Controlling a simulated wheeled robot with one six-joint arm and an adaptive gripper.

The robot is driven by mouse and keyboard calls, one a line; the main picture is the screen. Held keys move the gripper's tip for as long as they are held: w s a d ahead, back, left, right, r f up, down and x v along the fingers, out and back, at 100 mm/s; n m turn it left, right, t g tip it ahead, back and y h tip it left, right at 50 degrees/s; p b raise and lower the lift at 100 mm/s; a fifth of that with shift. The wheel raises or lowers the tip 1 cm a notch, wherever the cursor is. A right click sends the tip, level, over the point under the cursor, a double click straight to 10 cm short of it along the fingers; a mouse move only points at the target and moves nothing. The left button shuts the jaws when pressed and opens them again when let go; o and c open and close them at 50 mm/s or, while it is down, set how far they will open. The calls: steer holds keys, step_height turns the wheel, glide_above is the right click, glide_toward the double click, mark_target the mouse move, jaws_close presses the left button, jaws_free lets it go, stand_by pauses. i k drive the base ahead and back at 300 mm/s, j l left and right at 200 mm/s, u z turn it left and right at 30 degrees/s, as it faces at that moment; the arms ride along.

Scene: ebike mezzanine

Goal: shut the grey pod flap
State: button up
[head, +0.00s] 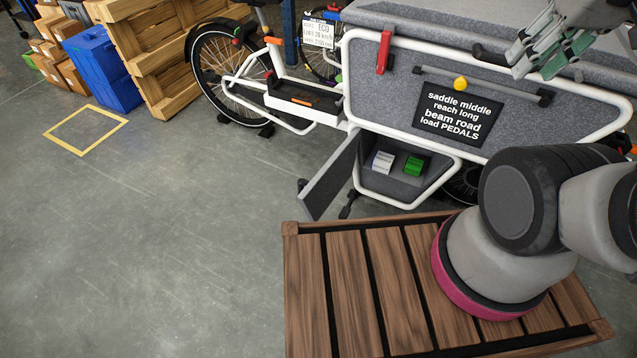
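The grey pod flap (331,178) stands open, swung out to the left from the white-framed pod (408,197) low on the cargo bike. Its panel is seen at a steep angle and its lower end reaches toward the floor. Inside the open pod sit a white-grey box (383,161) and a green box (413,165). My gripper (535,62) is at the upper right, in front of the bike's grey side panel, far from the flap. It holds nothing that I can see. The gap between its fingers is unclear from this angle.
A slatted wooden deck (345,290) lies in front of the pod, under my arm. The cargo bike (390,75) has a red handle (384,51) and a bar with a yellow knob (460,84). A wooden crate (155,60) and blue bin (100,68) stand left. Floor (170,240) is clear.

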mark_target(320, 192)
steer(key=j+z, duration=0.2)
steer(key=j, duration=0.3)
steer(key=k+j+z, duration=0.15)
steer(key=j, duration=0.3)
steer(key=k+j+z, duration=0.2)
steer(key=j, duration=0.3)
steer(key=j+z, duration=0.2)
steer(key=j, duration=0.25)
steer(key=i+j+z, duration=0.25)
steer(key=j, duration=0.35)
steer(key=j+z, duration=0.3)
steer(key=j, duration=0.25)
steer(key=i+j+z, duration=0.15)
steer(key=i+j, duration=0.15)
steer(key=i+j+z, duration=0.1)
steer(key=i+j, duration=0.15)
steer(key=j, duration=0.25)
steer(key=k+j+u, duration=0.45)
steer(key=k+j, duration=0.1)
steer(key=j, duration=0.05)
